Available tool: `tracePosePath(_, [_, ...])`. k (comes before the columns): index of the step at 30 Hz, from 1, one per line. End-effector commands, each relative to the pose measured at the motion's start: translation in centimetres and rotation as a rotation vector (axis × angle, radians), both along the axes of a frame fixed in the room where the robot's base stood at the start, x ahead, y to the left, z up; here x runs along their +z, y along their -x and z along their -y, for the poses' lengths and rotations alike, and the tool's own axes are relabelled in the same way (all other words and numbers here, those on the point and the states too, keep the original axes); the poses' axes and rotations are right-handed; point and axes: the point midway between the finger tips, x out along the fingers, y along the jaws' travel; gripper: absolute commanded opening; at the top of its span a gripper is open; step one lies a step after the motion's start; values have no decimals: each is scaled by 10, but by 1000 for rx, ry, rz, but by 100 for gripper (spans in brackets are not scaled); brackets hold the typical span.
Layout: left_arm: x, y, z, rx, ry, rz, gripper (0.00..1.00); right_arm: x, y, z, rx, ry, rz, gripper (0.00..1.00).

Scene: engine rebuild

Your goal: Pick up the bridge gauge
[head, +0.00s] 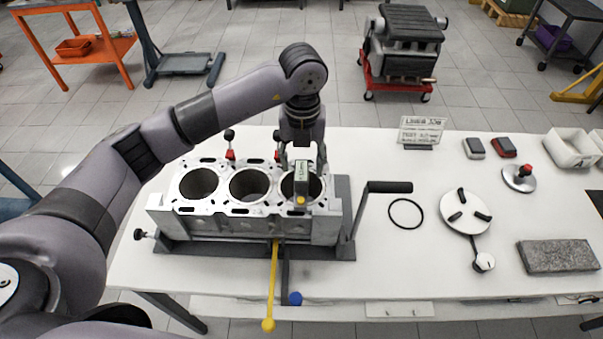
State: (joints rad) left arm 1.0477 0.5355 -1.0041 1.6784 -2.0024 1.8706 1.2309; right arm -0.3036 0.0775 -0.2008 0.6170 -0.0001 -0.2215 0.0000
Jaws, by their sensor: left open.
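The bridge gauge (301,183) looks like a small grey-green upright piece with a light label and a yellow spot at its lower front. It stands over the rightmost bore of the silver engine block (240,226). My left gripper (304,168) points down from above, just behind the gauge's top in the picture. Its fingers are open, one to each side of the gauge. I cannot tell whether either finger touches it. The gauge's far side and foot are partly hidden. My right gripper is out of view.
The block sits in a dark fixture with a black-handled crank (388,187) and a yellow-ended lever (270,290). Red-and-black clamps (229,148) stand behind. A black ring (406,213), a three-pad disc (465,212) and a stone slab (558,256) lie to the right.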

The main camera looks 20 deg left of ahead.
Motion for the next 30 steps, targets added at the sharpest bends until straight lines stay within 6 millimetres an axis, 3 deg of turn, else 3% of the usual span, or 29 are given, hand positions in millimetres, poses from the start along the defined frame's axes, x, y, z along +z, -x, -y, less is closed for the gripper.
tracePosePath(5, [-10,0,-1,-1,0,-2,50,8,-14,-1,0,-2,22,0])
tracePosePath(11, [-35,0,-3,0,-1,-4,50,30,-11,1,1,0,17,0])
tracePosePath(16, [-56,-1,-2,-2,-1,-1,50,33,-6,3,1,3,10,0])
tracePosePath(24, [-60,-1,-2,-2,1,1,49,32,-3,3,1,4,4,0])
tracePosePath(30, [-59,-1,-2,-1,0,1,36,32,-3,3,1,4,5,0])
